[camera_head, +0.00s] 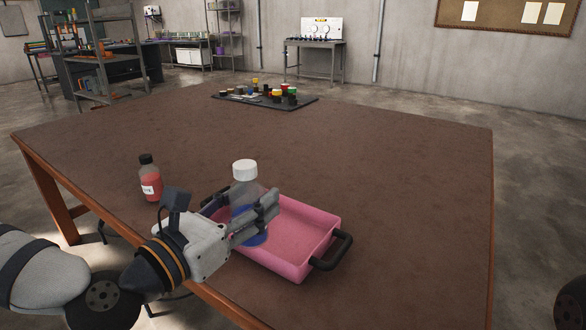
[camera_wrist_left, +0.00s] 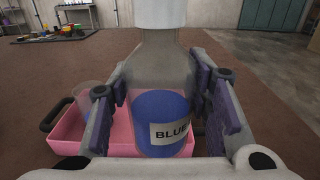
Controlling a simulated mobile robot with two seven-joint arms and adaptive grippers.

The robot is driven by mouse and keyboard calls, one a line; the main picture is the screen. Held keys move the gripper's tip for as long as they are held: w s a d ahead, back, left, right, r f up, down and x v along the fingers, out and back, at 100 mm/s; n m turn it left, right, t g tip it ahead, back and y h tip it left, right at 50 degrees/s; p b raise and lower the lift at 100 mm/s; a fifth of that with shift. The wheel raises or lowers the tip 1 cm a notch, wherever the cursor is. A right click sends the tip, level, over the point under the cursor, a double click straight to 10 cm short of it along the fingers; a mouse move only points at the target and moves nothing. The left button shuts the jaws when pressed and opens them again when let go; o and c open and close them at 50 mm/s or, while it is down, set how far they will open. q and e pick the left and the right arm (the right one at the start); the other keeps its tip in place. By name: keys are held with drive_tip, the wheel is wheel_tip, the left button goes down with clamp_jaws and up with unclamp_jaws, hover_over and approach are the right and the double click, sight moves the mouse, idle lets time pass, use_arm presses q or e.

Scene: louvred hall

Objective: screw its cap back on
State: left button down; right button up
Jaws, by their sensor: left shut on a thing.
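A clear bottle with blue contents (camera_head: 254,238) is upright in my left gripper (camera_head: 258,211), which is shut around its body. In the left wrist view the bottle (camera_wrist_left: 162,68) stands between the two fingers, with a label reading "BLUE". A white cap (camera_head: 244,170) sits at the top of the bottle; its lower part also shows in the left wrist view (camera_wrist_left: 160,12). I cannot tell how tightly the cap sits. The bottle is over the pink tray (camera_head: 325,222); whether its base touches the tray is hidden. My right gripper is out of view.
A bottle of red liquid with a dark cap (camera_head: 150,180) stands left of the tray. A dark mat (camera_head: 305,101) with small coloured items lies at the far edge. The table's middle and right are clear.

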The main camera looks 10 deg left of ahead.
use_arm(q)
drive_tip(key=shift+s+f, duration=0.1)
drive_tip(key=shift+f, duration=0.2)
drive_tip(key=s+f+n+t+y+p, duration=0.1)
drive_tip(key=s+f+n+y, duration=0.3)
drive_tip(key=s+f+y, duration=0.2)
wheel_tip(320, 180, down, 2)
drive_tip(key=shift+s+a+f+p, duration=0.1)
drive_tip(key=shift+s+a+p, duration=0.1)
drive_tip(key=shift+a+p, duration=0.2)
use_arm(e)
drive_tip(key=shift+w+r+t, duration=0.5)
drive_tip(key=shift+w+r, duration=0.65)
